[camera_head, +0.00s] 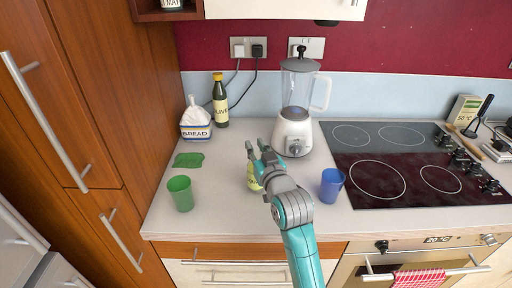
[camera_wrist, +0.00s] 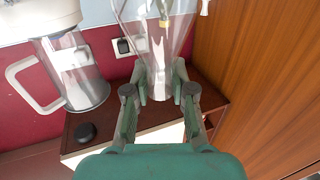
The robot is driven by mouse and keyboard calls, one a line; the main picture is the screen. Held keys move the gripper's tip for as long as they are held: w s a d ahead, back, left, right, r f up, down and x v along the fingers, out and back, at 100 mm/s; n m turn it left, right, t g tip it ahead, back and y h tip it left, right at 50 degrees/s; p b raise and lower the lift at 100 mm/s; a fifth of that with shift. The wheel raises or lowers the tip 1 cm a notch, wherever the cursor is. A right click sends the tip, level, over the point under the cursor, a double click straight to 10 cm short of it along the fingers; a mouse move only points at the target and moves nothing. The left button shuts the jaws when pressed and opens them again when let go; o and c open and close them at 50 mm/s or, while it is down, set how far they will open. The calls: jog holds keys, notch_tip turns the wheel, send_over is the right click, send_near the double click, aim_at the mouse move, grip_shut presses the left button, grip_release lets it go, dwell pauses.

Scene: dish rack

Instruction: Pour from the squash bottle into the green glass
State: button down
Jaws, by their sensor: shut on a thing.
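The squash bottle (camera_head: 254,183) is mostly hidden behind my gripper in the head view; only a yellow-green part shows. My gripper (camera_head: 256,150) is over the middle of the worktop. In the wrist view my gripper (camera_wrist: 161,80) is shut on a clear bottle body (camera_wrist: 158,48), with a finger on each side. I cannot tell whether the bottle touches the worktop. The green glass (camera_head: 181,194) stands upright at the front left of the worktop, to the left of my gripper and apart from it. Its inside is not clear to see.
A blue glass (camera_head: 332,186) stands close to the right of my gripper. A blender (camera_head: 294,115) stands behind it. The hob (camera_head: 410,165) is at the right.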

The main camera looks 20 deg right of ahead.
jog(key=shift+f, duration=0.2)
jog(key=c, duration=0.9)
grip_release()
jog(key=s, duration=1.2)
jog(key=shift+d, duration=0.2)
grip_shut()
dwell(0.4)
